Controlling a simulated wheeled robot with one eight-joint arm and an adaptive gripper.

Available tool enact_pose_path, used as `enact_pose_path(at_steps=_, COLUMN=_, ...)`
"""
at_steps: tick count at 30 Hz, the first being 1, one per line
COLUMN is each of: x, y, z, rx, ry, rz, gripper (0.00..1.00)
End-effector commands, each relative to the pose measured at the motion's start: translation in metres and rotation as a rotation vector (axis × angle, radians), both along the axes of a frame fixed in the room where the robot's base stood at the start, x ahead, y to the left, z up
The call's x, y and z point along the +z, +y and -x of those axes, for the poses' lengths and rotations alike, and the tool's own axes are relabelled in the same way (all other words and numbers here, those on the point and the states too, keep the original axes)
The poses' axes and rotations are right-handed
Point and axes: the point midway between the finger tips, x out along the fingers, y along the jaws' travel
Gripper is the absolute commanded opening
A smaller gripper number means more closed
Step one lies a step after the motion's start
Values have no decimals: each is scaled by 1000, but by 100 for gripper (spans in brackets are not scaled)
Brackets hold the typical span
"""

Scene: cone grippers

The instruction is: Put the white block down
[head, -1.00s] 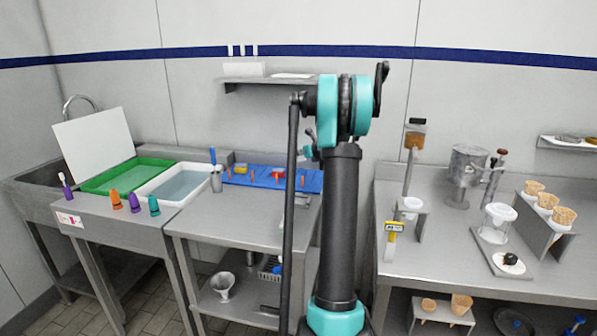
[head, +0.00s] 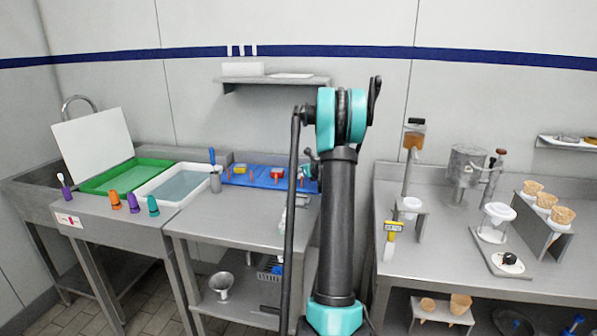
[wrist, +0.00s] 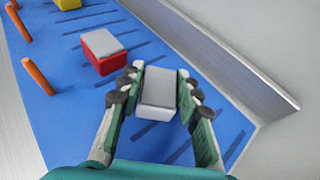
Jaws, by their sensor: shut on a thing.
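The white block (wrist: 158,90) is between the two fingers of my gripper (wrist: 160,97) in the wrist view. The gripper is shut on it, one finger along each side. The block is over the right part of the blue tray (wrist: 180,45), near its raised grey border. I cannot tell whether its underside touches the tray. In the head view the blue tray (head: 258,181) lies at the back of the middle steel table. My gripper and the white block are largely hidden behind my arm there.
A red block with a pale top (wrist: 103,50) sits left of my gripper, with a yellow block (wrist: 68,4) farther off. Orange pegs (wrist: 38,76) stand at the left. The grey border (wrist: 225,50) rises close on the right. Bare blue surface lies between.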

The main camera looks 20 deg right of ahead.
Motion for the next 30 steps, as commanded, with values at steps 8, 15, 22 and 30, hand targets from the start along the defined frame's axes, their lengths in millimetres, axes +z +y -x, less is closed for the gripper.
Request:
enact_pose_path(at_steps=8, x=-1, y=0, z=0, rx=0, ry=0, rz=0, gripper=54)
enact_pose_path(at_steps=15, x=0, y=0, z=0, rx=0, ry=0, rz=0, gripper=54)
enact_pose_path(at_steps=22, x=11, y=-5, z=21, rx=-2, ry=0, rz=-1, gripper=54)
enact_pose_path(at_steps=30, x=32, y=-15, z=72, rx=-4, ry=0, rz=-1, gripper=54)
